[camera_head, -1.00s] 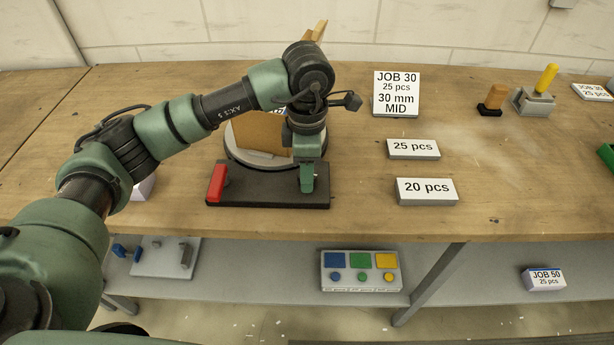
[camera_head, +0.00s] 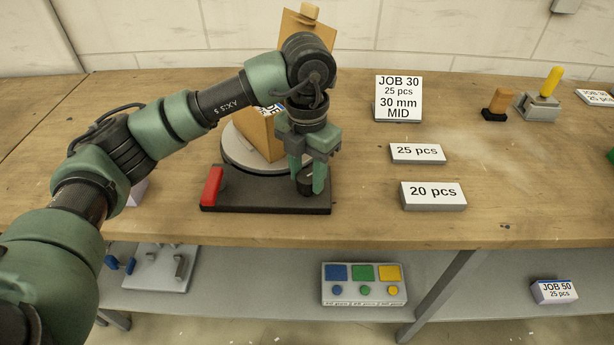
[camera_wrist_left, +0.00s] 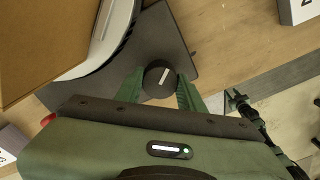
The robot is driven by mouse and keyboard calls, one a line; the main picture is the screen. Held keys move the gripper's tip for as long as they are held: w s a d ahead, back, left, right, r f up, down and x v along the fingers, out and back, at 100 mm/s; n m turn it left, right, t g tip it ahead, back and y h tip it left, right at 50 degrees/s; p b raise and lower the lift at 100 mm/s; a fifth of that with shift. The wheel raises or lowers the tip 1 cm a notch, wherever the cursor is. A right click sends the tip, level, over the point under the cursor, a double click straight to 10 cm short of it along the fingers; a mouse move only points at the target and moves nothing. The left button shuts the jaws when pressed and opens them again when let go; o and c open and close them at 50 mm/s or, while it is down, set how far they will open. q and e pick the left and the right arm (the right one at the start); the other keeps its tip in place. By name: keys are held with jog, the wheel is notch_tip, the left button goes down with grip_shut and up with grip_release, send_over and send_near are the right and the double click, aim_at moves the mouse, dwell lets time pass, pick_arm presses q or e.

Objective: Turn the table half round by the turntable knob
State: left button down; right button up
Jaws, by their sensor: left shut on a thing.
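The turntable (camera_head: 236,157) is a round pale disc on a dark base plate (camera_head: 258,198), with a brown cardboard piece (camera_head: 258,133) standing on it. My left gripper (camera_head: 306,186) is at the front right corner of the base, shut on the dark round turntable knob (camera_head: 304,180). In the left wrist view the knob (camera_wrist_left: 158,78) shows a white mark on top, with a green finger on each side. Part of the turntable's far side is hidden behind my arm.
A red block (camera_head: 212,187) sits at the base's left end. To the right stand the JOB 30 sign (camera_head: 398,98), the 25 pcs sign (camera_head: 417,153) and the 20 pcs sign (camera_head: 433,195). A panel with coloured buttons (camera_head: 364,286) lies on the lower shelf.

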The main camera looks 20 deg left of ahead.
aim_at(307, 176)
pick_arm(q)
jog(key=shift+w+r+n, duration=0.1)
jog(key=shift+n, duration=1.1)
jog(key=c, duration=0.9)
grip_release()
notch_tip(307, 176, up, 8)
jog(key=p, duration=0.4)
